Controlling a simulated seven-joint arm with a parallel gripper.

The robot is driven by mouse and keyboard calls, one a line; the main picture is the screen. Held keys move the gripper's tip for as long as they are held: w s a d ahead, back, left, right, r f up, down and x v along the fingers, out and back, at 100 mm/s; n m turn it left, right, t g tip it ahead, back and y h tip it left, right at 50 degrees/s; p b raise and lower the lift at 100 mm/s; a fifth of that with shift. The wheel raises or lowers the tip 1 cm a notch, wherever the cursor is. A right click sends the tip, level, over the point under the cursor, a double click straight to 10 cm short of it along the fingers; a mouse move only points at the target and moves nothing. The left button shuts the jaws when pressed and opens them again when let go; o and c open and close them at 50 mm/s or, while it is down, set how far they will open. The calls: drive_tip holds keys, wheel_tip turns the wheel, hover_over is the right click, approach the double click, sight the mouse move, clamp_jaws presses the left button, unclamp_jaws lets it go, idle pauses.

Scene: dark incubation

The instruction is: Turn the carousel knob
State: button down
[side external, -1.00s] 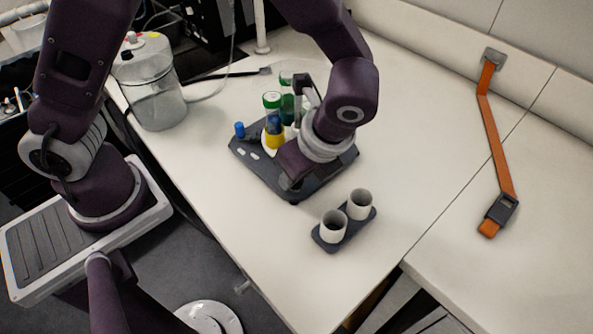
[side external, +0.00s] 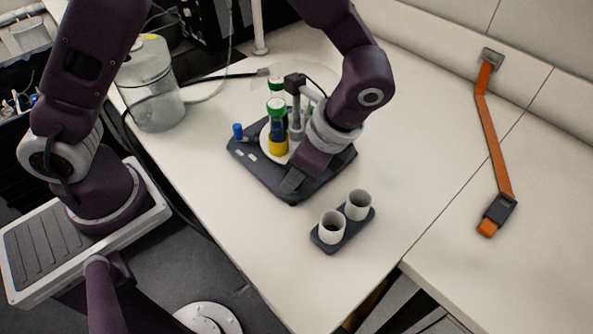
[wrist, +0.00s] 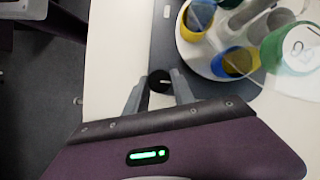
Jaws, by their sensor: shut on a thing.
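The carousel is a dark base plate (side external: 262,178) with a round white turntable (wrist: 197,58) holding several tubes. A green-capped tube with a yellow lower part (side external: 278,140) stands on its near side. A small black knob (wrist: 159,80) with a white line on top sits at the plate's edge in the wrist view. My gripper (wrist: 157,88) is shut on this knob, one finger on each side. In the side view my gripper (side external: 290,184) reaches down to the plate's front corner and hides the knob.
A dark holder (side external: 345,236) with two white cups stands in front of the carousel. A clear jar (side external: 150,90) stands at the back left. A blue-topped piece (side external: 238,131) is at the plate's left corner. An orange strap (side external: 494,140) lies at right. The bench between is clear.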

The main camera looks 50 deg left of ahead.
drive_tip(key=c, duration=1.1)
unclamp_jaws()
drive_tip(key=shift+o, duration=0.2)
drive_tip(key=s+v, duration=0.1)
drive_tip(key=v, duration=0.6)
drive_tip(key=shift+w, duration=0.45)
drive_tip(key=shift+r, duration=0.1)
